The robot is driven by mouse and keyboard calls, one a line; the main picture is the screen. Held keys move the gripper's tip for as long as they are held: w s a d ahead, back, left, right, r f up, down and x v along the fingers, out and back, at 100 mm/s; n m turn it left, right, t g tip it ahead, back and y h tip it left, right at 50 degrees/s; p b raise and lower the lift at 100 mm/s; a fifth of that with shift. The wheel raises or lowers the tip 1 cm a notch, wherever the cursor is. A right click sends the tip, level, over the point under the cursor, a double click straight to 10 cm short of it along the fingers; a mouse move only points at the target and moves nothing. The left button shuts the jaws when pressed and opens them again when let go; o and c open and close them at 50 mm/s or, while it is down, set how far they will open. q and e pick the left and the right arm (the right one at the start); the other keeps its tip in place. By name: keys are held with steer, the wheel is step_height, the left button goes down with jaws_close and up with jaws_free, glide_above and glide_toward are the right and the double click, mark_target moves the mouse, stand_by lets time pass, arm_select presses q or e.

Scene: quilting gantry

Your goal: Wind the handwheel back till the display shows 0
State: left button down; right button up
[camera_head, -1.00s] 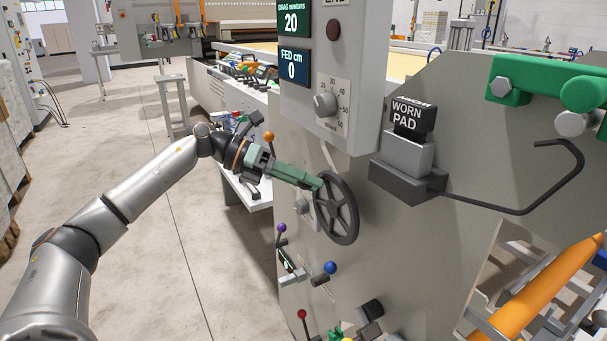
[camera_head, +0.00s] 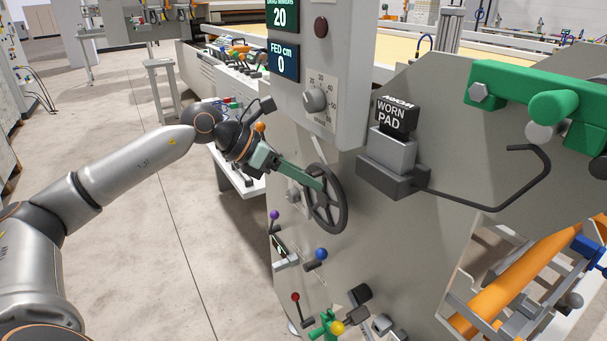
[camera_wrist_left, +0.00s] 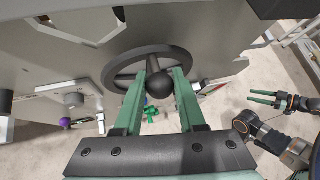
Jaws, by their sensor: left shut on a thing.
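The dark handwheel (camera_head: 340,212) stands on the side of the grey machine panel. My left gripper (camera_head: 318,182) reaches it from the left with green fingers. In the left wrist view, the fingers are shut on the wheel's round black knob (camera_wrist_left: 159,84), one on each side, with the wheel rim (camera_wrist_left: 118,78) behind. The blue FED cm display (camera_head: 283,62) reads 0. The green display (camera_head: 282,17) above it reads 20. My right gripper (camera_wrist_left: 256,97) shows at the right of the left wrist view, its green fingers apart and empty.
A dial (camera_head: 315,99) sits below the displays. A WORN PAD block (camera_head: 397,115) with a bent dark rod (camera_head: 500,204) juts out right of the wheel. Purple, blue (camera_head: 321,254) and red knobbed levers lie below. Clear floor (camera_head: 170,240) lies to the left.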

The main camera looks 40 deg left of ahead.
arm_select(q)
steer(key=shift+d+f, duration=0.1)
steer(key=c, duration=0.5)
jaws_free()
arm_select(e)
steer(key=shift+f, duration=0.1)
arm_select(q)
steer(key=shift+b+v, duration=1.75)
steer(key=shift+v, duration=4.55)
arm_select(e)
steer(key=w+r+t, duration=0.3)
steer(key=w+r, duration=0.1)
steer(key=shift+w+d+r+n, duration=0.3)
steer(key=shift+d+r, duration=0.05)
steer(key=shift+r, duration=0.05)
